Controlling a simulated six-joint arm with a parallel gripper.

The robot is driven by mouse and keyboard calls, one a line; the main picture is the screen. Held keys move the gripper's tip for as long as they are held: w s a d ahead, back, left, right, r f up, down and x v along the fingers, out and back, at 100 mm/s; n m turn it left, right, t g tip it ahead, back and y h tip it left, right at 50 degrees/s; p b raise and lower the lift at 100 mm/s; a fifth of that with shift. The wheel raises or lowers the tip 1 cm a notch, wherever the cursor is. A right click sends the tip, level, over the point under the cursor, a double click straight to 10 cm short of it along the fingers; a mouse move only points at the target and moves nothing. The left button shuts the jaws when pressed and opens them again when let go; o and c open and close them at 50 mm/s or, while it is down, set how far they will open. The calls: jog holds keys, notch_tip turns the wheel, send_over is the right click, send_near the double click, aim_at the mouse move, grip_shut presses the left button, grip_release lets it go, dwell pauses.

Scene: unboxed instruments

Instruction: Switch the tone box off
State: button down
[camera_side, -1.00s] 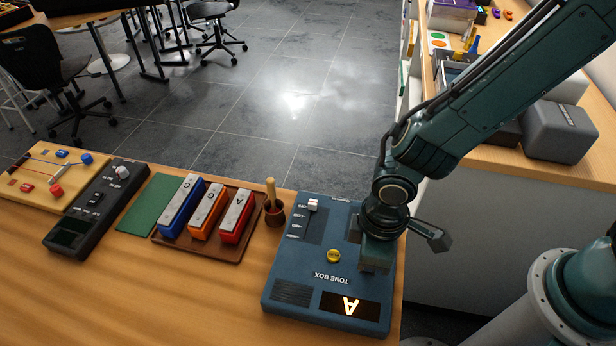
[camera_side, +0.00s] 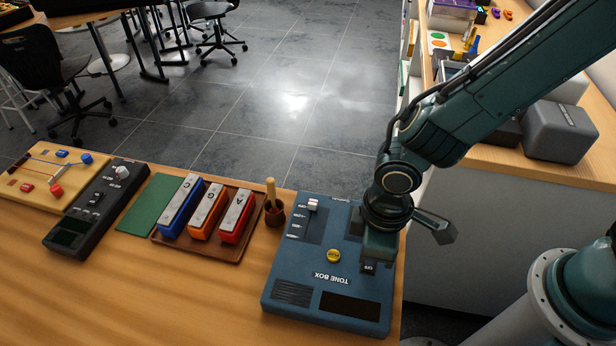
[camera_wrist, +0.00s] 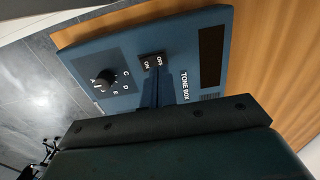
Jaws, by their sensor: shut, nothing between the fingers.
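The blue tone box (camera_side: 290,268) lies on the wooden table, and its display (camera_side: 350,305) is dark. Its black rocker switch (camera_side: 369,267), marked ON and OFF, is partly covered by my gripper in the side view. The switch (camera_wrist: 153,65) shows more fully in the wrist view. My gripper (camera_side: 377,248) is shut and empty, pointing down right beside the switch. I cannot tell whether it touches it. The wrist view also shows the pitch knob (camera_wrist: 107,80) with letters around it.
On the box are a yellow button (camera_side: 333,255) and a white slider (camera_side: 313,204). Left of it stand a small cup with a mallet (camera_side: 274,211) and a brown tray (camera_side: 186,245) of chime bars. A dark grey device (camera_side: 84,228) lies farther left. The front table is clear.

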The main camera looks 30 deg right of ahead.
jog(key=shift+r, duration=2.25)
jog(key=shift+d+r, duration=0.1)
jog(key=d+r+m+t+y, duration=0.15)
jog(key=d+r+m, duration=0.25)
jog(key=d+r, duration=0.8)
jog(key=s+d+r+m+t, duration=0.2)
jog(key=s+d+r, duration=0.1)
jog(key=d, duration=0.2)
jog(key=s+d+r+m+t+h, duration=0.1)
jog(key=s+d+r+m+t, duration=0.1)
jog(key=d, duration=0.4)
jog(key=shift+s+r+m, duration=0.5)
jog(key=shift+s+r, duration=0.5)
jog(key=shift+s, duration=0.3)
jog(key=shift+d+h, duration=0.1)
jog(key=shift+h, duration=0.15)
